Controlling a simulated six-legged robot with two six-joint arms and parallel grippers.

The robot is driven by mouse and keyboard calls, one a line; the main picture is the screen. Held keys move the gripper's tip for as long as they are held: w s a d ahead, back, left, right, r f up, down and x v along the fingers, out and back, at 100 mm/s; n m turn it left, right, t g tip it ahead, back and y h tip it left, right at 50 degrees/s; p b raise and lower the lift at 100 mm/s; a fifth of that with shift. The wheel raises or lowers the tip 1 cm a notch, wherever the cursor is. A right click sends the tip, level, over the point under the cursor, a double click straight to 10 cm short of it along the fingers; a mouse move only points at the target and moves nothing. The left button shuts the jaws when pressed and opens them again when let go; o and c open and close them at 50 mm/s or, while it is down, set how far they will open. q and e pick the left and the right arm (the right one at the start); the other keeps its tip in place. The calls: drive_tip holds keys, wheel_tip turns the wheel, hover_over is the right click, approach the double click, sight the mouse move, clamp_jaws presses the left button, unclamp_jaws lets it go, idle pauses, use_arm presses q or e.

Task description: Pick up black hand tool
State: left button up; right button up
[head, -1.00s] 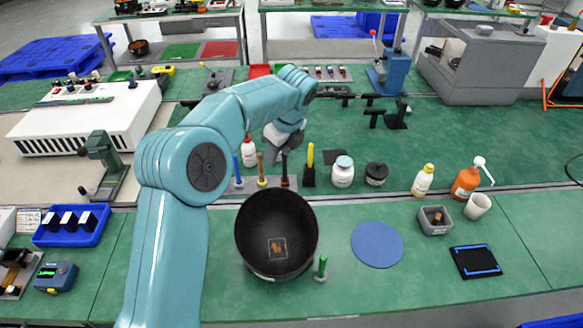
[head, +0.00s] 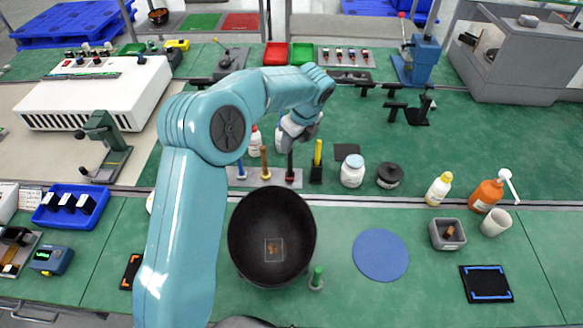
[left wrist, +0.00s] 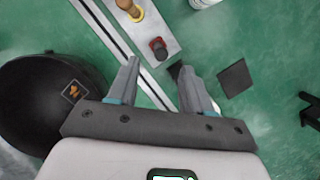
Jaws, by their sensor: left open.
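The black hand tool (head: 290,167) stands upright at the right end of a grey rack (head: 258,180), with a red band near its base. In the left wrist view the tool (left wrist: 158,47) is seen from nearly above, just beyond the fingertips and between their lines. My left gripper (head: 302,132) is open and empty, pointing down behind and above the rack in the head view. Its two fingers show in the left wrist view (left wrist: 157,78), apart from the tool. My right gripper is not in view.
A wooden-handled tool (head: 264,163) and a blue one (head: 240,169) share the rack. A yellow-handled tool (head: 318,153) stands close on the right. A large black bowl (head: 272,222) sits in front.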

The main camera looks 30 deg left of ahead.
sight(289, 159)
use_arm(q)
drive_tip(key=x, duration=0.4)
drive_tip(key=shift+a+f, duration=0.15)
drive_tip(key=shift+f, duration=0.2)
drive_tip(key=shift+s+f+p, duration=0.1)
drive_tip(key=shift+f+p, duration=0.35)
drive_tip(key=x, duration=0.2)
drive_tip(key=p+x, duration=0.1)
drive_tip(key=x, duration=0.1)
drive_tip(key=shift+w+f, duration=0.2)
drive_tip(key=shift+f, duration=0.1)
drive_tip(key=shift+s+r, duration=0.15)
clamp_jaws()
